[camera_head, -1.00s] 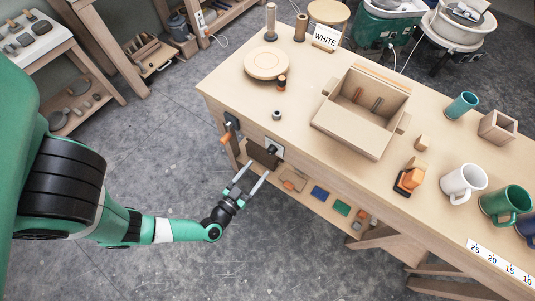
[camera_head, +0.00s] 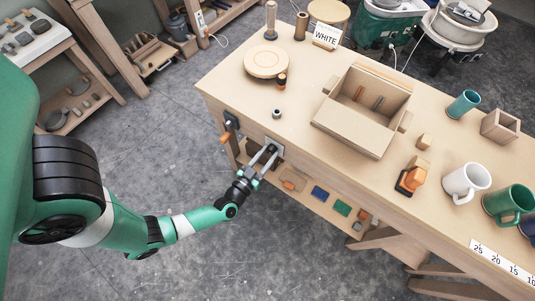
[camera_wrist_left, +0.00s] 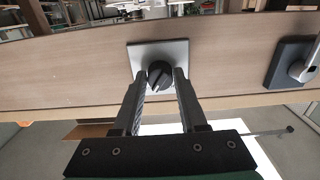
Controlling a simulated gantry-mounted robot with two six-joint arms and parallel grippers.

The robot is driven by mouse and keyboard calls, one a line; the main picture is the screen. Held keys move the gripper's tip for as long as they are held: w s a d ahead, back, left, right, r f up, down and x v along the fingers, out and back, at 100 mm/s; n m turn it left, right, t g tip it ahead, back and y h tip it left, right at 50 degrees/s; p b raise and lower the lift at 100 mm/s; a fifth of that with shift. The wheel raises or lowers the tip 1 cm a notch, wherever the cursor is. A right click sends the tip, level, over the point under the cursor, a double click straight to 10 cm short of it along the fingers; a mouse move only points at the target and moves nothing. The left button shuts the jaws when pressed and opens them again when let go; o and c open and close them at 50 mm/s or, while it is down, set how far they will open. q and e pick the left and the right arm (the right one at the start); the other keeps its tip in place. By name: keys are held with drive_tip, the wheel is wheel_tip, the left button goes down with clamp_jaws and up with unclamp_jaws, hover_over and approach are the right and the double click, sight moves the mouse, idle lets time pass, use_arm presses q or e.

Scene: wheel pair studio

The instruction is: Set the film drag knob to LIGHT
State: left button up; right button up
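The film drag knob (camera_wrist_left: 159,75) is a round black knob with a pale pointer line, on a square grey plate (camera_wrist_left: 172,50) on the workbench's front edge. No lettering on the plate is readable. In the head view the plate (camera_head: 279,147) shows behind the fingertips. My left gripper (camera_wrist_left: 160,78) is open, with one finger on each side of the knob and its tips near the plate. I cannot tell whether the fingers touch the knob. In the head view my left gripper (camera_head: 268,151) reaches the bench edge from the front. My right gripper is not in view.
A dark plate with an orange-handled lever (camera_head: 226,138) sits left of the knob on the bench edge. A lower shelf (camera_head: 328,207) with coloured tiles lies below. On top are an open wooden box (camera_head: 350,133), mugs (camera_head: 463,182) and a round disc (camera_head: 266,62). The floor in front is clear.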

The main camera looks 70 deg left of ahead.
use_arm(q)
clamp_jaws()
drive_tip(key=shift+n, duration=0.3)
drive_tip(key=n+b, duration=0.1)
drive_tip(key=n, duration=0.5)
drive_tip(key=n+b, duration=0.1)
drive_tip(key=n, duration=0.2)
drive_tip(key=shift+n, duration=0.4)
drive_tip(key=shift+n+b, duration=0.6)
drive_tip(key=shift+n, duration=1.1)
drive_tip(key=shift+r, duration=0.1)
drive_tip(key=o, duration=0.5)
unclamp_jaws()
drive_tip(key=shift+d, duration=0.1)
